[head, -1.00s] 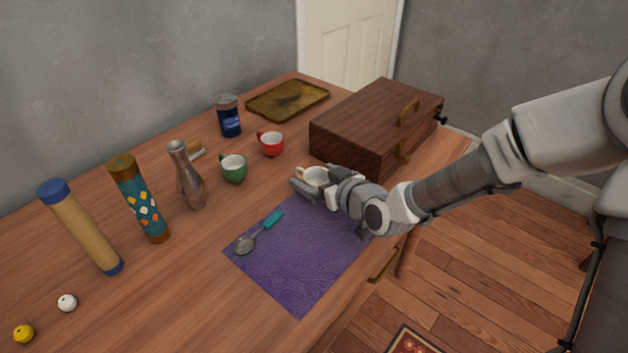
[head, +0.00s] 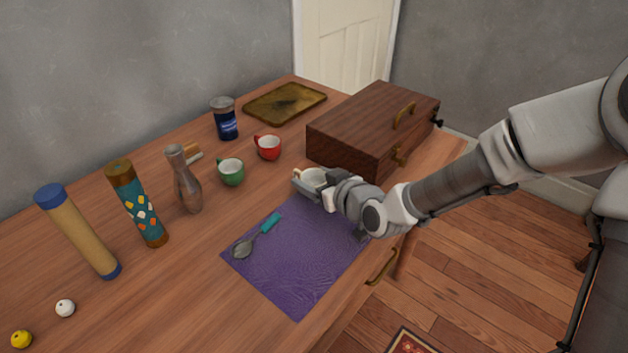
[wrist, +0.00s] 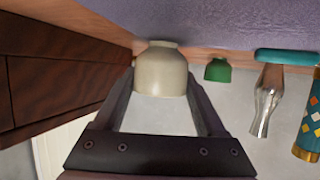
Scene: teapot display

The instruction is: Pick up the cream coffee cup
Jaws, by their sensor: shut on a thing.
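The cream coffee cup (head: 313,177) is at the far corner of the purple mat, near the wooden box. It also shows in the wrist view (wrist: 161,70), between the two fingers. My gripper (head: 308,184) is shut on the cup, with a finger along its near left side. The arm and gripper hide part of the cup in the head view. I cannot tell whether its base is clear of the table.
The wooden box (head: 372,128) stands close behind my gripper. A green cup (head: 231,173) and a red cup (head: 268,148) stand to the left. A spoon (head: 257,236) lies on the purple mat (head: 302,266). A glass vase (head: 185,185) and tubes stand farther left.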

